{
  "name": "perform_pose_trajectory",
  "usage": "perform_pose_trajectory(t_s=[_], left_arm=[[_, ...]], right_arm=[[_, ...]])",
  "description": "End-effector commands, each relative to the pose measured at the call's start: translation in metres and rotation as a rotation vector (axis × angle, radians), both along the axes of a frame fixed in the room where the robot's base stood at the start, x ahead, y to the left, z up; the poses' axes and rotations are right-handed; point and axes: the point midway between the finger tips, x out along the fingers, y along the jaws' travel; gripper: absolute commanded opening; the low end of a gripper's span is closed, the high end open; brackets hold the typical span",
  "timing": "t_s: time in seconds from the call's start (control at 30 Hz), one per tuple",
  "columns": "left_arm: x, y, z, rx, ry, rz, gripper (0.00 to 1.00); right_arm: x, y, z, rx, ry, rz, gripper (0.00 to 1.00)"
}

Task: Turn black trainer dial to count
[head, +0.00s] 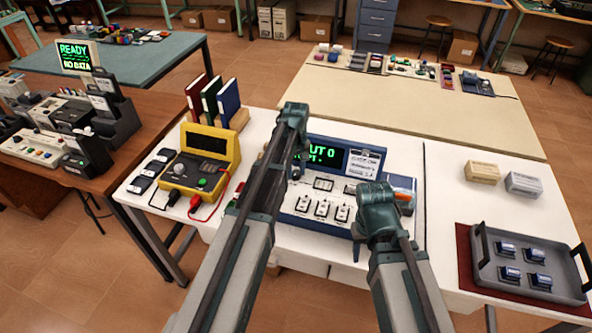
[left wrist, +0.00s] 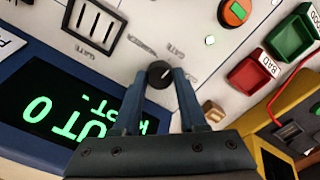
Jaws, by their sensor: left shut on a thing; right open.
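The blue trainer panel (head: 372,143) stands on the white table, with a dark screen (head: 325,154) showing green letters, partly hidden by my left arm. In the left wrist view the small black dial (left wrist: 160,74) sits on the panel's pale face beside the screen (left wrist: 68,112). My left gripper (left wrist: 160,78) is shut on the dial, one finger on each side; a pale pointer mark shows on it. In the head view my left gripper (head: 297,170) hides the dial. My right gripper (head: 358,240) is open and empty in front of the panel's right side.
A yellow meter (head: 226,146) with red and black leads stands left of the panel. Red (left wrist: 253,72) and green (left wrist: 290,38) bins are near the dial. A grey tray (head: 478,262) with several blue parts lies at right. Table between tray and panel is clear.

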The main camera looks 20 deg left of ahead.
Motion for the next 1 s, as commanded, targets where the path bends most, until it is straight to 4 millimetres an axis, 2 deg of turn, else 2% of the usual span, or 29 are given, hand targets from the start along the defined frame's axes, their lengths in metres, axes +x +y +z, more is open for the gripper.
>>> perform_pose_trajectory(t_s=[0.6,1.0], left_arm=[[-0.0001,-0.0001,-0.0001,0.0,0.0,-0.494,0.0],[-0.0002,0.0,-0.0001,0.0,0.0,-0.677,0.0]], right_arm=[[0.0,0.0,-0.0001,0.0,0.0,0.0,0.5],[0.0,0.0,-0.0001,0.0,0.0,0.0,0.5]])
